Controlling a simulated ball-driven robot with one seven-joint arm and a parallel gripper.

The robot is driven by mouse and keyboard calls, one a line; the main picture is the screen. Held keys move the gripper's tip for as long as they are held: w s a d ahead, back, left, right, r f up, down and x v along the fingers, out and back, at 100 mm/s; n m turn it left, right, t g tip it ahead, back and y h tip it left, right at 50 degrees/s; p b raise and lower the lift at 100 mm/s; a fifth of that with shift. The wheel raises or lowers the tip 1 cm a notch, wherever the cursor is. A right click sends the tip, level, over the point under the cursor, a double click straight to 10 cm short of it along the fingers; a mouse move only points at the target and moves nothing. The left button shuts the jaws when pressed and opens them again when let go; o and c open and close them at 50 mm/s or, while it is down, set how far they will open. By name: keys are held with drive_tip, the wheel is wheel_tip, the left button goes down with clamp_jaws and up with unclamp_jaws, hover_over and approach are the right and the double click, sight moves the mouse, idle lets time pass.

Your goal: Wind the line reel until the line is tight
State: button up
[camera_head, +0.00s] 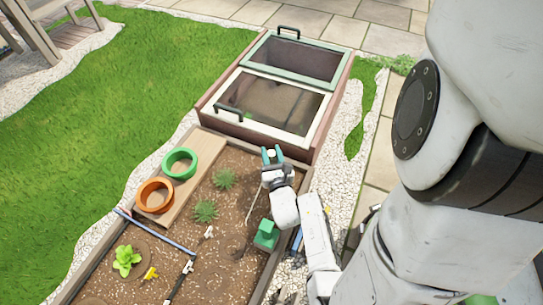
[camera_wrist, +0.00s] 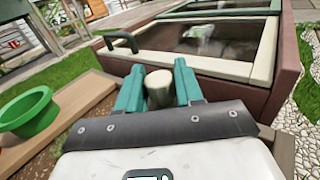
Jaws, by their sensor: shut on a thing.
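My gripper (camera_head: 272,156) is near the far right corner of the planting bed, close to the cold frame. Its teal fingers are shut on a pale beige cylindrical knob, which shows between them in the wrist view (camera_wrist: 160,89). Whether this knob belongs to the line reel cannot be told, as my gripper and wrist hide what lies below it. A thin pale line (camera_head: 255,205) runs over the soil beside my wrist. I cannot tell whether it is slack or tight. A green block-like object (camera_head: 266,235) stands at the bed's right side, near my arm.
The cold frame (camera_head: 209,107) with two glazed lids stands just beyond my gripper. A green pot (camera_head: 180,163) and an orange pot (camera_head: 154,196) stand on a wooden board (camera_head: 208,160) at left. Spiky plants (camera_head: 206,211) grow in the bed. A blue rod (camera_head: 155,233) lies nearer.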

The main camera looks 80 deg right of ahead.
idle(0.3)
drive_tip(key=o, duration=0.9)
drive_tip(key=p+v, duration=0.3)
drive_tip(key=v, duration=0.7)
drive_tip(key=shift+s+a, duration=0.15)
drive_tip(key=shift+a, duration=0.2)
drive_tip(key=shift+o, duration=0.3)
